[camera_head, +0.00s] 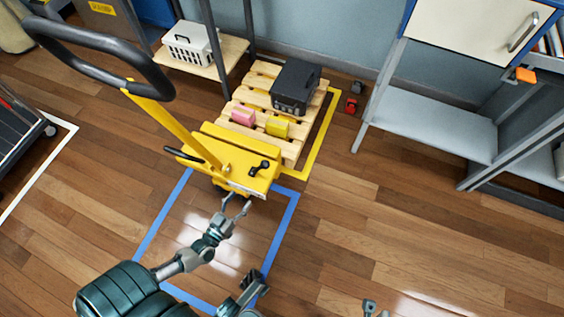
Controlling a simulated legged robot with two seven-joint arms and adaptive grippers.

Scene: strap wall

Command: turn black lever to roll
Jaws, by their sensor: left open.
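A yellow wheeled machine (234,172) with a tall yellow post and a black loop handle (100,55) stands at the centre. A small black lever (259,168) sits on its sloped yellow top, towards the right. A longer black lever (183,155) sticks out at its left side. My left gripper (237,207) is open and empty, just in front of the machine's near edge and below the small lever. I cannot tell whether it touches the machine. Two grey tips at the bottom edge (375,309) look like my right gripper; the rest is cut off.
A wooden pallet (258,92) behind the machine carries a black case (295,88), a pink block (243,115) and a yellow block (277,127). A grey shelf unit (430,118) stands at the right. Blue tape (279,238) marks the floor; the right foreground floor is clear.

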